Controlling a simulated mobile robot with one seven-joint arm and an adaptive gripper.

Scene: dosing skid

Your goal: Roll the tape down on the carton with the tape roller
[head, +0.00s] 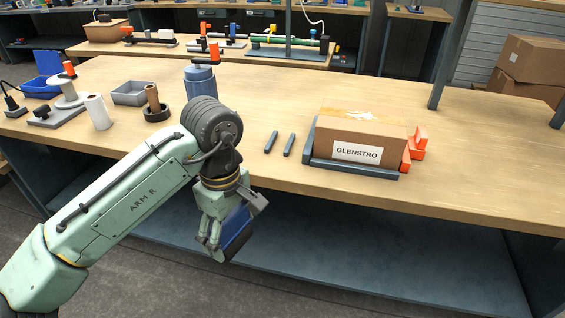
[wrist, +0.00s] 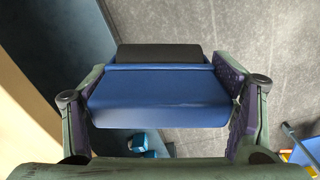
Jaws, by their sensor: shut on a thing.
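The carton (head: 372,133), brown with a "GLENSTRO" label, sits on the table at the right in a dark corner holder (head: 352,170). A strip of tape (head: 352,114) with whitish patches lies along its top. My gripper (head: 232,222) hangs in front of the table's front edge, left of the carton and apart from it. It is shut on a blue thing with a dark end, which looks like the tape roller (wrist: 160,95). In the wrist view it spans between both fingers, with the floor behind it.
Orange clamps (head: 414,148) stand at the carton's right side. Two dark bars (head: 271,142) lie to its left. A blue-grey jar (head: 201,82), grey tray (head: 129,93), white roll (head: 98,112) and blue bin (head: 41,87) stand farther left. The table right of the carton is clear.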

